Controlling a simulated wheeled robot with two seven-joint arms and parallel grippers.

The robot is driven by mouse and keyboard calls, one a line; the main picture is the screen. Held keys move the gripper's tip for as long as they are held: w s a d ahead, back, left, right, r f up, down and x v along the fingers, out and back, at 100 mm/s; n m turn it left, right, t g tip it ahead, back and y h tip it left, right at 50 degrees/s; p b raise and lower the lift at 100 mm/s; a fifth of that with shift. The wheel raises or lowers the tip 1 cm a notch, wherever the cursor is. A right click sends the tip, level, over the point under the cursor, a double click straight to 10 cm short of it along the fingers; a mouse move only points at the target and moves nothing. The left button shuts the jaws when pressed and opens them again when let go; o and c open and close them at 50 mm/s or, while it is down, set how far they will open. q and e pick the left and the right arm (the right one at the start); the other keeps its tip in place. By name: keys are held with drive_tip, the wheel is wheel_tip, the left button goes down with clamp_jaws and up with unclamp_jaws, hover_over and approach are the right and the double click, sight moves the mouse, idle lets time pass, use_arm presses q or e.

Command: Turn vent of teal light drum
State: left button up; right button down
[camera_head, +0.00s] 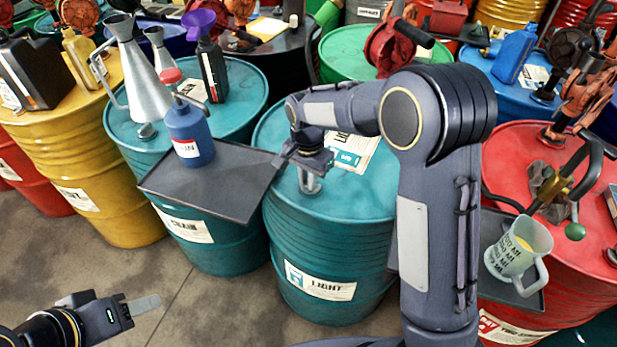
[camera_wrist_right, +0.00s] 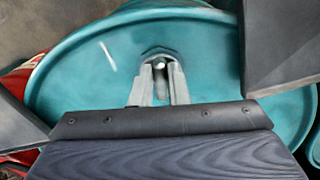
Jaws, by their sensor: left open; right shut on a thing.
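The teal light drum (camera_head: 330,240) stands in the middle of the head view, with a LIGHT label (camera_head: 320,283) on its side. Its vent (camera_head: 310,182) is a small metal fitting on the near left part of the lid. In the right wrist view the vent (camera_wrist_right: 160,68) sits between the fingertips. My right gripper (camera_head: 307,165) is above the lid and shut on the vent; its fingers (camera_wrist_right: 158,88) show in the right wrist view. My left gripper (camera_head: 140,304) is open and empty, low at the left over the floor, apart from the drums.
A dark tray (camera_head: 225,190) with a blue bottle (camera_head: 188,135) sits close left of my right gripper. A second teal drum (camera_head: 215,245) stands beside it. A jug (camera_head: 518,250) stands at right by the red drum (camera_head: 520,150). The floor (camera_head: 80,265) at front left is clear.

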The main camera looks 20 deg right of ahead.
drive_tip(key=shift+r, duration=0.1)
idle(0.4)
drive_tip(key=c, duration=1.4)
unclamp_jaws()
wheel_tip(320, 180, up, 8)
drive_tip(key=shift+f, duration=0.1)
drive_tip(key=shift+d, duration=0.1)
drive_tip(key=s+d+r+n+t+y, duration=0.1)
drive_tip(key=s+d+r+n+y, duration=0.2)
drive_tip(key=s+d, duration=0.4)
drive_tip(key=s+f+n+t, duration=0.1)
drive_tip(key=s+n+t, duration=0.3)
drive_tip(key=s, duration=1.6)
drive_tip(key=shift+s+a+n+t+y, duration=0.2)
drive_tip(key=shift+n+t+y, duration=0.1)
drive_tip(key=shift+n+y, duration=0.15)
